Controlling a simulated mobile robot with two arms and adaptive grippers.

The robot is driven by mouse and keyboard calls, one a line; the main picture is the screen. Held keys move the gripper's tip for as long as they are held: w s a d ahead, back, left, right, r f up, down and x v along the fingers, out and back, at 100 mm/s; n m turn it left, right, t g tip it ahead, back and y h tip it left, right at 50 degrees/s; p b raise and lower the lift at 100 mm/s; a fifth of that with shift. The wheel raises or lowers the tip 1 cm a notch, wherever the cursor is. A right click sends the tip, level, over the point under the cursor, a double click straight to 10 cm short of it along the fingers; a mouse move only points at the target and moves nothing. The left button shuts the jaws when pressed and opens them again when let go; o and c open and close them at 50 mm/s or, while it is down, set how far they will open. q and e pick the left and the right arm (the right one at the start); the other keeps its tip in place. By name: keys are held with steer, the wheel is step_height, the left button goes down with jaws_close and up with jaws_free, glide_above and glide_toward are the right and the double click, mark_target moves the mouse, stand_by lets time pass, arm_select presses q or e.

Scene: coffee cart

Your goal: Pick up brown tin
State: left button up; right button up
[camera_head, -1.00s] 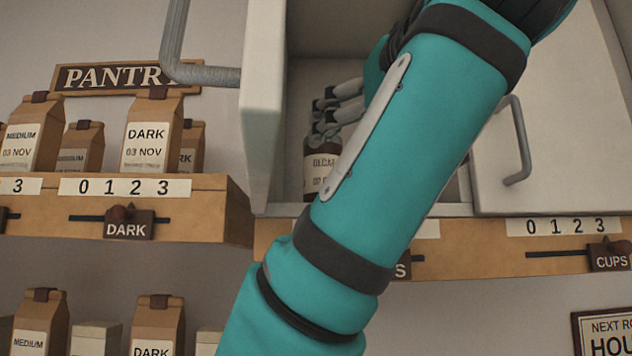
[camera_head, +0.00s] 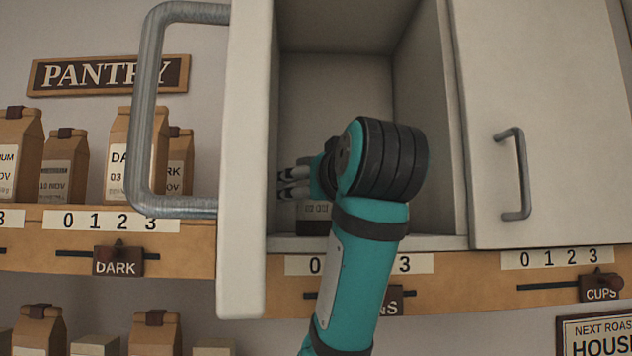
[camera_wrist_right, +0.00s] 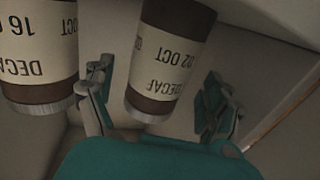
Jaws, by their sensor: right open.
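A second brown tin (camera_wrist_right: 38,65), labelled DECAF with a 16 date, is at the left, outside the fingers. In the head view my right gripper (camera_head: 293,181) is inside the open cabinet, above part of a dark tin (camera_head: 314,212). My wrist hides the rest. My left gripper is not in view.
The open cabinet door (camera_head: 243,150) with its large handle (camera_head: 147,120) stands left of my arm. The right cabinet door (camera_head: 545,120) is shut. Paper bags (camera_head: 60,165) line the left shelf. The upper cabinet interior is clear.

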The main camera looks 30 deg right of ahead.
steer(key=x, duration=0.2)
steer(key=shift+w+d, duration=0.2)
steer(key=shift+w, duration=0.05)
steer(key=shift+s, duration=0.2)
steer(key=shift+a, duration=0.1)
steer(key=shift+c, duration=1.1)
steer(key=c, duration=1.3)
steer(key=shift+r, duration=0.1)
step_height(320, 180, up, 10)
steer(key=shift+f+b, duration=0.1)
steer(key=shift+b, duration=0.2)
